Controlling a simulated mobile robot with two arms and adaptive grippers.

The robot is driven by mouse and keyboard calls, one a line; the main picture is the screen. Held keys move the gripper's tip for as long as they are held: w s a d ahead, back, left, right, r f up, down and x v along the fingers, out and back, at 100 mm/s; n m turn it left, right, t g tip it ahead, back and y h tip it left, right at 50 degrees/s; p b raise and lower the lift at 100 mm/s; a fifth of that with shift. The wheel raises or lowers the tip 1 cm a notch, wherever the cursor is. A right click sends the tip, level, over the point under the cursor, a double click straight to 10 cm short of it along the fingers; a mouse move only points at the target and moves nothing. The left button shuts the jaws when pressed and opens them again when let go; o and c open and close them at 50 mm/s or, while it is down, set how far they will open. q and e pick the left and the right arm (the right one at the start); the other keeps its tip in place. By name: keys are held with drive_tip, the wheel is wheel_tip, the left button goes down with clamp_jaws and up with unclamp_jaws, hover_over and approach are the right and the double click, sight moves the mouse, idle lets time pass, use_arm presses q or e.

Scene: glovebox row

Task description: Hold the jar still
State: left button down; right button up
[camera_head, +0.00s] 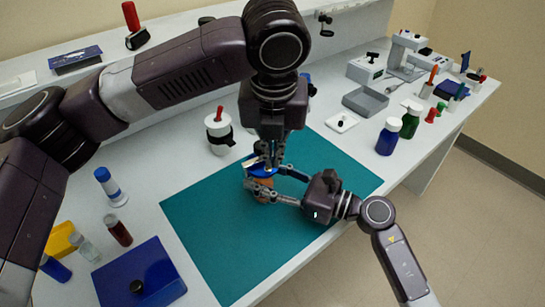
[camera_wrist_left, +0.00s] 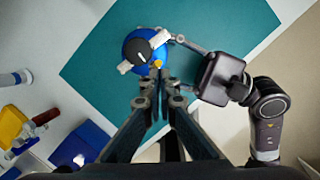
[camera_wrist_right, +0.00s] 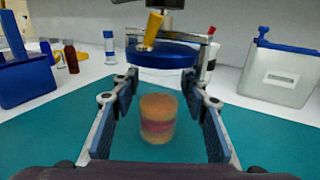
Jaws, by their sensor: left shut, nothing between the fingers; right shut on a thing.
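The jar (camera_head: 264,191) stands on a teal mat, with orange-brown and reddish bands in the right wrist view (camera_wrist_right: 158,120). A blue lid-like top (camera_wrist_right: 160,56) is above it, with a black knob (camera_wrist_left: 137,50), pale side tabs and a yellow piece in the left wrist view. My right gripper (camera_head: 262,184) comes in from the right, its fingers around the jar's sides. My left gripper (camera_head: 270,162) points down over the blue top, shut and empty; its fingertips (camera_wrist_left: 150,80) are beside the top's edge. I cannot tell if they touch it. The arms partly hide the jar.
A white canister (camera_head: 218,132) with a red handle stands behind the mat. Blue and green bottles (camera_head: 387,137) stand to the right, a grey tray (camera_head: 365,102) behind. Vials and a blue box (camera_head: 140,275) are at the left front. The mat's front is clear.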

use_arm(q)
drive_tip(key=shift+r, duration=0.3)
drive_tip(key=s+d+r, duration=0.2)
drive_tip(key=s+r, duration=0.2)
drive_tip(key=r, duration=0.6)
drive_tip(key=shift+s+d+r, duration=0.2)
drive_tip(key=shift+s+d, duration=0.15)
use_arm(e)
drive_tip(key=o, duration=1.6)
drive_tip(key=shift+d, duration=0.1)
